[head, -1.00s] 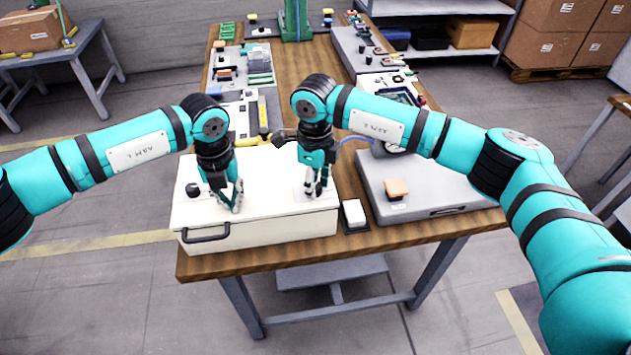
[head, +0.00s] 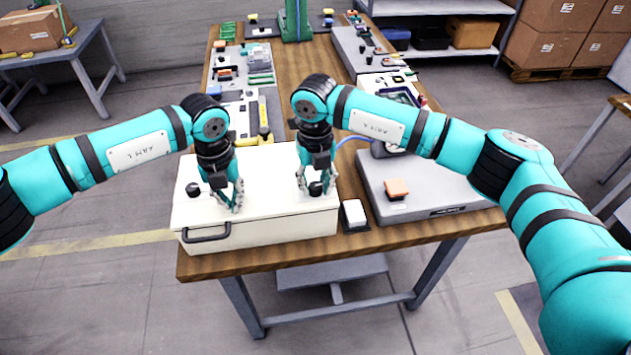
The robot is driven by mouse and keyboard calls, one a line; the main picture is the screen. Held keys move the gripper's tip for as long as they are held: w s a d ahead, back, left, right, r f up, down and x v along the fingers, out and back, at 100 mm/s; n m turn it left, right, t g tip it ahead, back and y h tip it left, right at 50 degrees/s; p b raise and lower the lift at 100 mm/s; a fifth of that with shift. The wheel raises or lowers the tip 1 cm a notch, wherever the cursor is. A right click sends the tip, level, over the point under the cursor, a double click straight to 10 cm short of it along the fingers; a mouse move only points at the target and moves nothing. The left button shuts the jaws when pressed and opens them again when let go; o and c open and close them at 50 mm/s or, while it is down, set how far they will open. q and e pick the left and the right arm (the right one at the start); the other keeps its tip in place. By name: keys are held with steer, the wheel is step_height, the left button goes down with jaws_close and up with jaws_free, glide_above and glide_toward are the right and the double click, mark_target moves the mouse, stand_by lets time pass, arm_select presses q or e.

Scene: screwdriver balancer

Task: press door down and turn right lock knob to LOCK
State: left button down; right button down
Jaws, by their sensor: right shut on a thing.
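The white box with its flat door (head: 265,220) stands at the front of the wooden table, a dark handle (head: 206,233) on its front face. A black lock knob (head: 192,189) sits at the left of the door. The right lock knob (head: 316,189) is at the right end, partly hidden by my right gripper (head: 317,188), which is shut on it with the fingers pointing down. My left gripper (head: 237,204) points down with its fingertips at the door's middle, seemingly touching it. Whether its fingers are closed is hard to see. The knob's marking is too small to read.
A small white-topped block (head: 354,212) on a dark base stands just right of the box. A grey case (head: 440,194) with an orange block (head: 396,187) lies further right. A yellow tool (head: 264,122) lies behind the box. Several trays line the table's back.

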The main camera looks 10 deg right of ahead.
mark_target(316, 186)
arm_select(q)
steer(key=shift+a+f, duration=0.15)
arm_select(e)
steer(key=shift+s+f+m, duration=0.1)
steer(key=shift+m, duration=0.5)
steer(key=shift+d, duration=0.1)
arm_select(q)
steer(key=shift+s, duration=0.1)
arm_select(e)
steer(key=c, duration=1)
jaws_free()
steer(key=shift+r, duration=0.5)
step_height(316, 186, up, 11)
steer(key=shift+r, duration=0.1)
